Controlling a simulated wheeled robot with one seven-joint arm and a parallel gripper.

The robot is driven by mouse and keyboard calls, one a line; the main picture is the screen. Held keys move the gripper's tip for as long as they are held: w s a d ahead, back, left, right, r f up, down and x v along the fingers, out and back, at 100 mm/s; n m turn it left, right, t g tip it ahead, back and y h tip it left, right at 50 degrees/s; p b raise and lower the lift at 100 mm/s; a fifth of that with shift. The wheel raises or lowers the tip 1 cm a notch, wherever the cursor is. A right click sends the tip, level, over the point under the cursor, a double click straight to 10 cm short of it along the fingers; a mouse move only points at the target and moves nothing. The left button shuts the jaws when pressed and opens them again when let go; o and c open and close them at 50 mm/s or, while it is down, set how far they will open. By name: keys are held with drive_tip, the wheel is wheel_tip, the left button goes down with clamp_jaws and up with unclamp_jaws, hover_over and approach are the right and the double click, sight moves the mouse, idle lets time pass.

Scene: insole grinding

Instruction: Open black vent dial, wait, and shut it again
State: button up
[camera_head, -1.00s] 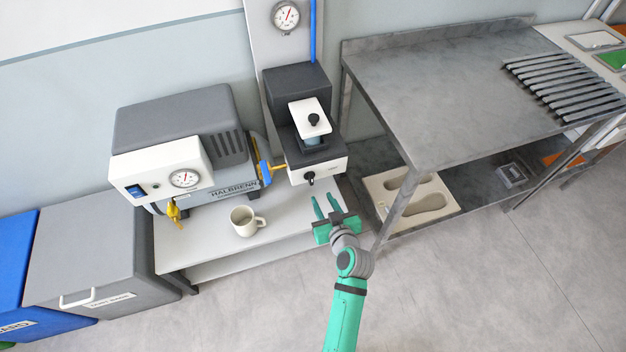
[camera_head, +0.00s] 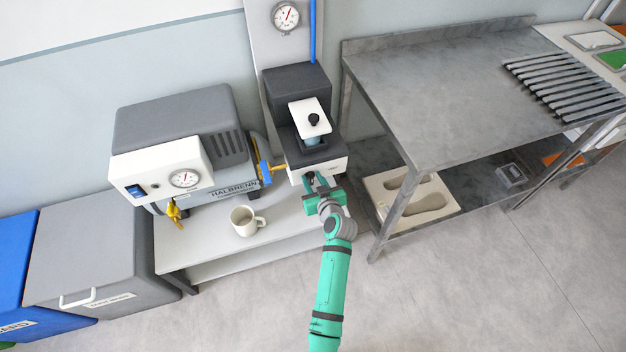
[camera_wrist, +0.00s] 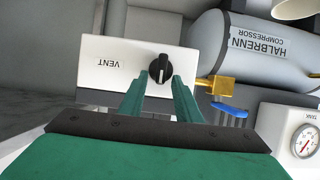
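The black vent dial (camera_wrist: 160,68) sits on a white panel (camera_wrist: 105,66) marked VENT in the wrist view. In the head view the panel is the front of a dark machine (camera_head: 297,92), and my gripper covers most of the dial. My gripper (camera_wrist: 161,80) has its two green fingers on either side of the dial, with the tips close to it. The fingers are apart; I cannot tell whether they touch the dial. In the head view my gripper (camera_head: 314,182) is right at the panel. The white line on the dial runs along the finger direction.
The compressor (camera_head: 180,150) with its gauge stands left of the machine, joined by a brass fitting and a blue-handled valve (camera_head: 264,172). A cream mug (camera_head: 246,221) stands on the bench left of my gripper. A steel table (camera_head: 450,95) stands to the right.

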clamp_jaws()
drive_tip(key=shift+d, duration=0.1)
idle(0.4)
drive_tip(key=m+y, duration=0.2)
drive_tip(key=m, duration=0.1)
drive_tip(key=d+f+m+y, duration=0.1)
drive_tip(key=m+y, duration=0.1)
drive_tip(key=m, duration=0.1)
drive_tip(key=w+d+m+y, duration=0.1)
drive_tip(key=m+y, duration=0.1)
drive_tip(key=m, duration=0.1)
drive_tip(key=shift+f, duration=0.25)
drive_tip(key=shift+a+f+m+t+y, duration=0.15)
drive_tip(key=shift+f+m+y, duration=0.2)
drive_tip(key=shift+m, duration=0.75)
drive_tip(key=shift+d+f+m+t+y, duration=0.15)
drive_tip(key=shift+m+y, duration=0.3)
drive_tip(key=shift+m, duration=0.65)
drive_tip(key=shift+a, duration=0.15)
